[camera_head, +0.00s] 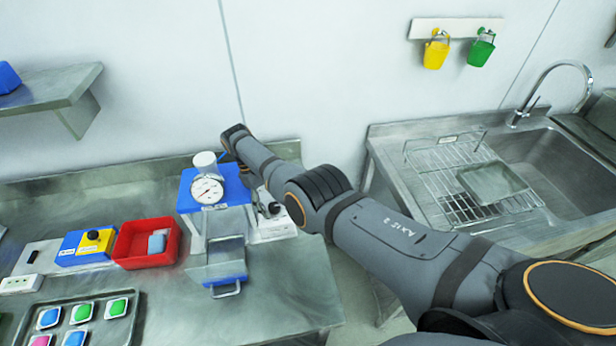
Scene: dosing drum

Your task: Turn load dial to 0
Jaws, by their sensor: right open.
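A blue stand (233,186) on the steel bench carries a white round gauge (206,190) with a pointer, and a white-capped clear cylinder behind it. A blue-and-yellow box (88,246) with a black-topped yellow knob (93,235) stands farther left. The markings are too small to read, so I cannot tell which is the load dial. My right arm reaches in from the lower right. My left gripper is out of view.
A red bin (148,244) holds a light blue block. A metal tray (80,323) holds several colored pieces. A grey metal pan (222,262) stands before the stand. The sink (557,170) is at right. The bench's front right is clear.

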